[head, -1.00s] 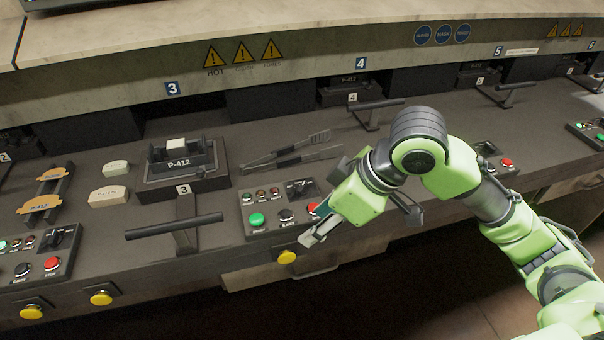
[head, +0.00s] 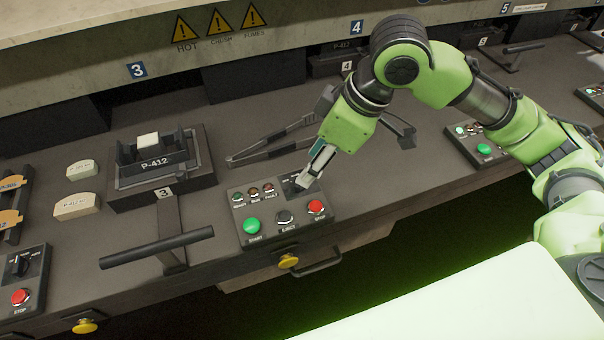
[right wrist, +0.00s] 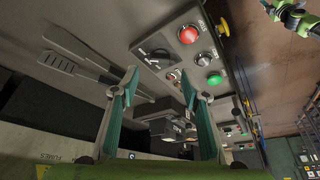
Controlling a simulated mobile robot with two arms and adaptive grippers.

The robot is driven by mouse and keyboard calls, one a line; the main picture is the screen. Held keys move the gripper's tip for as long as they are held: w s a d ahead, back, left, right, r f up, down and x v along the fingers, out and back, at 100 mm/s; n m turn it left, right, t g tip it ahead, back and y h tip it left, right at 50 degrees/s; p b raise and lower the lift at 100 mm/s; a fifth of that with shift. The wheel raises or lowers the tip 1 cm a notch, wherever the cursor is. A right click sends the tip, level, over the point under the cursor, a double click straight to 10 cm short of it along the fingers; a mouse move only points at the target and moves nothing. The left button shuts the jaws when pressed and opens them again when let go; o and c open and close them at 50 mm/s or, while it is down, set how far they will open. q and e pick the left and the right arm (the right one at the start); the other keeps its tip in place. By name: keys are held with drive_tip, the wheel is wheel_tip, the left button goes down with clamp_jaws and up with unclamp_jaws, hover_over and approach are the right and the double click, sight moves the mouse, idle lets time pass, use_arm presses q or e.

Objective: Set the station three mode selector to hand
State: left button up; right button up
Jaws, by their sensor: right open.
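The station three control panel (head: 240,212) sits right of the press (head: 160,165) tagged 3. It has a green start, a black eject and a red stop button. Its mode selector is a dark rotary knob, clear in the right wrist view (right wrist: 155,56); in the head view my gripper largely covers it. The knob's setting cannot be read. My right gripper (head: 306,178) is over the panel's upper right corner, at the selector. In the right wrist view its two teal-padded fingers (right wrist: 161,82) are apart with nothing held. Whether they touch the knob is unclear.
Tongs (head: 270,145) lie behind the panel. A T-shaped lever handle (head: 160,247) stands to the panel's left, and a yellow button (head: 288,261) is on the front edge below. Another control panel (head: 470,145) lies to the right, beneath my arm.

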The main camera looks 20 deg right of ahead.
drive_tip(key=x, duration=0.4)
drive_tip(key=shift+f, duration=0.25)
drive_tip(key=shift+w+a+f, duration=0.1)
drive_tip(key=shift+a+f, duration=0.05)
drive_tip(key=shift+f, duration=0.2)
drive_tip(key=shift+w+a+f, duration=0.1)
drive_tip(key=shift+f, duration=0.2)
drive_tip(key=shift+c, duration=1.1)
use_arm(q)
drive_tip(key=w, duration=0.2)
drive_tip(key=shift+w, duration=0.3)
use_arm(e)
drive_tip(key=c, duration=0.9)
